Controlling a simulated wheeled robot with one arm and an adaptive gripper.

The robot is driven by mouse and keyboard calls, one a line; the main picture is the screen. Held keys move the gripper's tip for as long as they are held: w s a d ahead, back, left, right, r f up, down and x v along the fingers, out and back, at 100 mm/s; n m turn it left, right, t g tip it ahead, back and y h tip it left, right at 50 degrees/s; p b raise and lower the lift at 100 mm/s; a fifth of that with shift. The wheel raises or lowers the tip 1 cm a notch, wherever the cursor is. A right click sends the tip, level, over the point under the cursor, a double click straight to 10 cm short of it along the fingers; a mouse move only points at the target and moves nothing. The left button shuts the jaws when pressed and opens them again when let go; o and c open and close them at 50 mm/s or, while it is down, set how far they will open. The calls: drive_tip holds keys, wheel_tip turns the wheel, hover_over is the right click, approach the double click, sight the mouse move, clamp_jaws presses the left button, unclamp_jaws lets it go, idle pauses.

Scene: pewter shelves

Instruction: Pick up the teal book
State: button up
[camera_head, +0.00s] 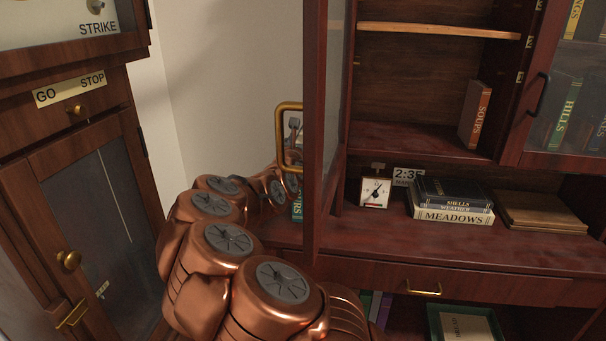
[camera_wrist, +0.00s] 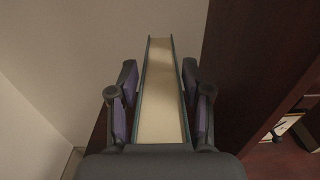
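The teal book shows in the wrist view as pale page edges between two thin dark teal covers (camera_wrist: 162,95), running lengthwise away from me. In the head view only a small piece of a teal spine (camera_head: 297,211) with yellow letters ending in "RS" shows, left of the open cabinet door. My gripper (camera_wrist: 160,95) has one finger on each side of the book. A thin gap shows at the left finger; the right finger is very close to the cover. In the head view my gripper is mostly hidden behind the door frame and brass handle.
The open door (camera_head: 322,120) with its brass handle (camera_head: 280,135) stands close beside my arm. Inside the cabinet are a clock (camera_head: 375,192), a stack of books (camera_head: 452,216) and a wooden board (camera_head: 541,211). A wooden cabinet (camera_head: 22,165) stands at the left.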

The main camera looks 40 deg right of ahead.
clamp_jaws()
drive_tip(key=shift+r, duration=0.1)
idle(0.5)
